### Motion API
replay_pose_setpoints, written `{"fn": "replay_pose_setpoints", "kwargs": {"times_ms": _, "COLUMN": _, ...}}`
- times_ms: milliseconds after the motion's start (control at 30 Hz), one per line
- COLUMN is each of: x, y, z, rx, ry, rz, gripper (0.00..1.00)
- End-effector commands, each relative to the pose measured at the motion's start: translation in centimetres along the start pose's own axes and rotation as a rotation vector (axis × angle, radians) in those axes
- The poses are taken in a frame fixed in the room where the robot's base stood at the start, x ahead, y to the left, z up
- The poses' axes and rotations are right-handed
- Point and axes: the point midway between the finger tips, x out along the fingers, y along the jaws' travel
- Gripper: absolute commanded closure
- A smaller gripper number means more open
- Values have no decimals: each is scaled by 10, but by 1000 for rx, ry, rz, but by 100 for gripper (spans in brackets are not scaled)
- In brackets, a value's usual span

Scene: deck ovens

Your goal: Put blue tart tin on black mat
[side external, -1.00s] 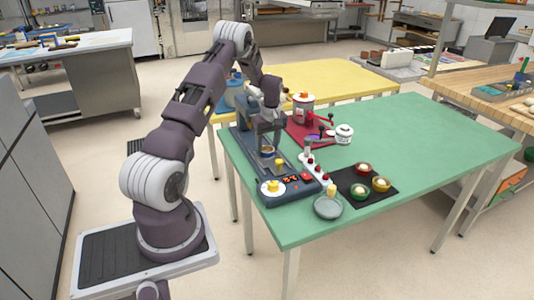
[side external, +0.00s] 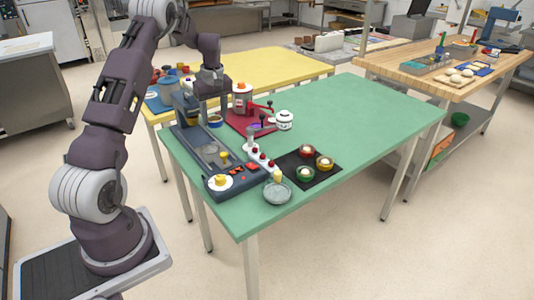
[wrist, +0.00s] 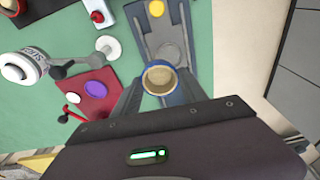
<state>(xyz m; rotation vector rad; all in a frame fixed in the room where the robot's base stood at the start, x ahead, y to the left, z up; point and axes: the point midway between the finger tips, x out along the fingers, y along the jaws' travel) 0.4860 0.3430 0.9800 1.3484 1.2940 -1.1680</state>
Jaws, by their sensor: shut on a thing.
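My gripper (side external: 212,112) is shut on the blue tart tin (side external: 214,121), a small round cup with a pale tan inside. It holds the tin above the grey and blue press-like machine. In the wrist view the tin's blue rim and pale filling (wrist: 160,80) show upright between the fingers. The black mat (side external: 291,164) lies on the green table, right of the machine. On it stand a red tin (side external: 305,149), a yellow tin (side external: 324,163) and a green tin (side external: 305,174), each with a pale ball inside.
The machine (side external: 205,163) is below my gripper. The table's right side is clear.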

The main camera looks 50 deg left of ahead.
Motion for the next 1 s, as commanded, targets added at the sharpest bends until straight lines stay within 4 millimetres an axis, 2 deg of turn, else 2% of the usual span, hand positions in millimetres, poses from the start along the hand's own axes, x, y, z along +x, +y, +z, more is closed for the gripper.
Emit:
{"fn": "replay_pose_setpoints", "kwargs": {"times_ms": 167, "x": -2, "y": 59, "z": 46, "rx": 329, "ry": -7, "rz": 48, "gripper": 96}}
{"fn": "replay_pose_setpoints", "kwargs": {"times_ms": 300, "x": -6, "y": 109, "z": 97, "rx": 655, "ry": -6, "rz": 96, "gripper": 96}}
{"fn": "replay_pose_setpoints", "kwargs": {"times_ms": 400, "x": -8, "y": 138, "z": 135, "rx": 868, "ry": -3, "rz": 129, "gripper": 96}}
{"fn": "replay_pose_setpoints", "kwargs": {"times_ms": 500, "x": -11, "y": 156, "z": 163, "rx": 1017, "ry": 0, "rz": 152, "gripper": 96}}
{"fn": "replay_pose_setpoints", "kwargs": {"times_ms": 633, "x": -8, "y": 166, "z": 180, "rx": 1110, "ry": 3, "rz": 166, "gripper": 96}}
{"fn": "replay_pose_setpoints", "kwargs": {"times_ms": 800, "x": 31, "y": 166, "z": 188, "rx": 1122, "ry": 1, "rz": 166, "gripper": 96}}
{"fn": "replay_pose_setpoints", "kwargs": {"times_ms": 1000, "x": 59, "y": 166, "z": 191, "rx": 1120, "ry": 3, "rz": 167, "gripper": 96}}
